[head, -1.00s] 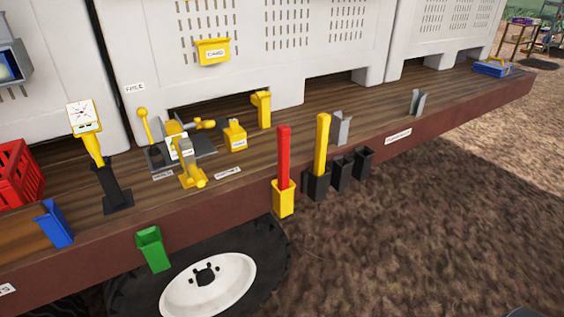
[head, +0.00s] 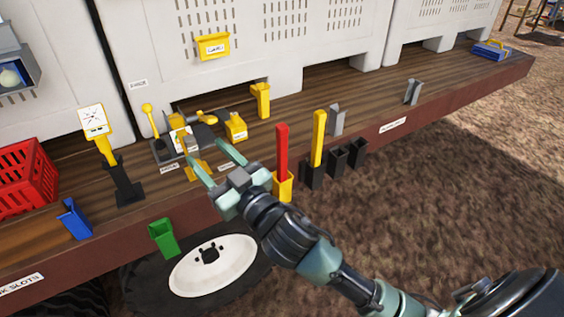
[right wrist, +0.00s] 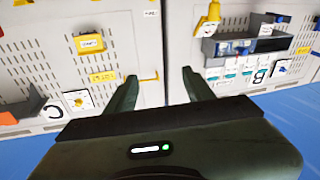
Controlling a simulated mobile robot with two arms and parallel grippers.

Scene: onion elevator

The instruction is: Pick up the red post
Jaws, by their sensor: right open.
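The red post (head: 282,150) stands upright in a yellow holder (head: 287,186) on the front edge of the wooden deck, in the head view. My right gripper (head: 213,162) is open and empty, just left of the red post and its holder. Its wrist overlaps the left part of the yellow holder. In the right wrist view the two fingers (right wrist: 160,92) are apart with nothing between them, and the red post does not show there. My left gripper is not in view.
A yellow post (head: 318,138) stands in a black holder right of the red post, with empty black holders (head: 347,156) beyond. A yellow-and-grey device (head: 178,140) sits behind my gripper. A green holder (head: 163,237) and red crate (head: 27,175) are left. White bins (head: 240,60) line the back.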

